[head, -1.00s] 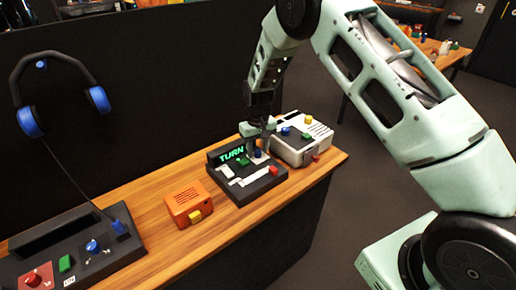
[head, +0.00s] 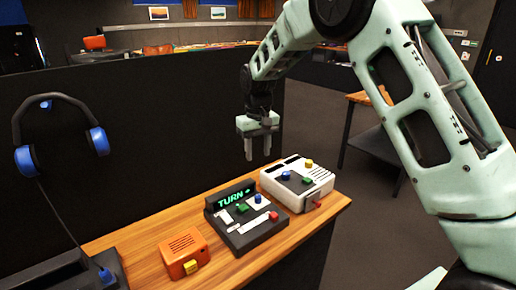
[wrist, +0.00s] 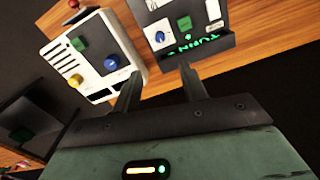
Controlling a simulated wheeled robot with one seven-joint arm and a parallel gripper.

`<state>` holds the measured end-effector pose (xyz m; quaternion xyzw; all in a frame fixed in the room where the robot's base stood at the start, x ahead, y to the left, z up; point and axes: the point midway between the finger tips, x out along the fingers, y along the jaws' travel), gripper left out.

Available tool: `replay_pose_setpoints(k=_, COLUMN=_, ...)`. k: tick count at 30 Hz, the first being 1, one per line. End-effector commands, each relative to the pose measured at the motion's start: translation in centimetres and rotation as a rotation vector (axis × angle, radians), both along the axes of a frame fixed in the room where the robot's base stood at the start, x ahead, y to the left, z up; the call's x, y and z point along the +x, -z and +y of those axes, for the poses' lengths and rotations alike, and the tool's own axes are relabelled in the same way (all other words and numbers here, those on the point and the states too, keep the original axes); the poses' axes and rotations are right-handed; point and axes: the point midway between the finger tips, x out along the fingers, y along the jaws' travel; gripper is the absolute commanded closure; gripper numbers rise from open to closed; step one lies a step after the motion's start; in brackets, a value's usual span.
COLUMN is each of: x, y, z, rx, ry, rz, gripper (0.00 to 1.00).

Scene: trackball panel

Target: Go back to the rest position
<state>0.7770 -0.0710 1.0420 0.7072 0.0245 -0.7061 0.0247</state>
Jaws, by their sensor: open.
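My gripper (head: 258,148) hangs in the air above the back of the bench, fingers pointing down, open and empty. It is apart from the panels below. The black trackball panel (head: 245,238) with a lit green "TURN" display (head: 236,197) sits on the bench below it. The panel bears a blue knob, a green piece and a red piece. In the wrist view the two fingers (wrist: 158,88) are spread, with the black panel (wrist: 200,22) beyond them and the white box (wrist: 128,58) to its left.
A white box (head: 318,192) with coloured knobs stands right of the black panel. An orange box (head: 184,247) with a yellow button is left of it. Blue headphones (head: 98,140) hang on the dark partition (head: 170,130). The wooden bench (head: 150,232) ends at the right, with open floor beyond.

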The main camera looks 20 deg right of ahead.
Motion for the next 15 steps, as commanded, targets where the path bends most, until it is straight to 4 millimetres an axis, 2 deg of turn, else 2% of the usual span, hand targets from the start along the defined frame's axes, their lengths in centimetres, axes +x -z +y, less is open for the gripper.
replay_pose_setpoints(k=5, x=-0.01, y=-1.12, z=-0.01, rx=0.0, ry=0.0, rz=0.0, gripper=0.57)
replay_pose_setpoints(k=15, x=-0.01, y=-1.23, z=-0.01, rx=0.0, ry=0.0, rz=0.0, gripper=0.57)
